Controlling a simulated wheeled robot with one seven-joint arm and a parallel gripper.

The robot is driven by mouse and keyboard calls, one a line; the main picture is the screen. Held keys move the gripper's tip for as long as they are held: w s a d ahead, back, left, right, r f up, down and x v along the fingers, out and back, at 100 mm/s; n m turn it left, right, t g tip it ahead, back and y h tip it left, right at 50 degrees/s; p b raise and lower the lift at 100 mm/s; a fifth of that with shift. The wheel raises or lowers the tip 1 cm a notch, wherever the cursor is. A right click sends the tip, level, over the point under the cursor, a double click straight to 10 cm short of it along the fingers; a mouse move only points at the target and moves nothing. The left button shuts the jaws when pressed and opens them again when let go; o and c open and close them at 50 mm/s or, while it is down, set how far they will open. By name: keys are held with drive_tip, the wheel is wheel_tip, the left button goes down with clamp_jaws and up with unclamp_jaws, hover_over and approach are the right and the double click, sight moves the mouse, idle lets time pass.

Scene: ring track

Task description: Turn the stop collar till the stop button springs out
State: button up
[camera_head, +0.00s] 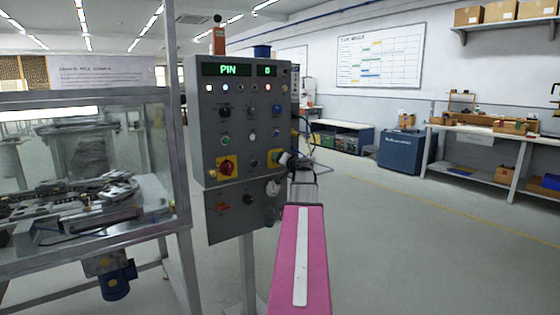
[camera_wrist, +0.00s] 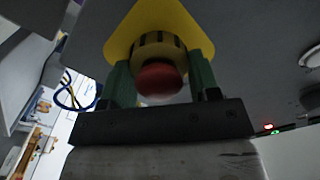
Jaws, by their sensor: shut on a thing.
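The stop button (camera_wrist: 158,80) is a round red knob in the middle of the wrist view. The stop collar (camera_wrist: 158,50) is a pale ring with dark notches behind it, on a yellow plate (camera_wrist: 130,28). My gripper (camera_wrist: 161,66) has a green finger on each side of the collar and is shut on it. The button sits between the fingers, apart from the palm. I cannot tell whether it is pressed in or sprung out. In the head view the yellow plate (camera_head: 273,155) is at the panel's lower right; my gripper hides the button and collar there.
The grey control panel (camera_head: 240,120) has a green display reading "PIN" and "0", with lamps and knobs. A red-and-yellow rotary switch (camera_head: 227,167) is left of the stop plate. A glazed machine (camera_head: 85,170) stands at left. The floor (camera_head: 420,240) at right is clear.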

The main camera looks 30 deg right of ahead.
idle(0.3)
drive_tip(key=o, duration=0.9)
drive_tip(key=shift+s, duration=0.1)
drive_tip(key=s, duration=1)
drive_tip(key=shift+s+d, duration=0.3)
drive_tip(key=shift+d, duration=0.1)
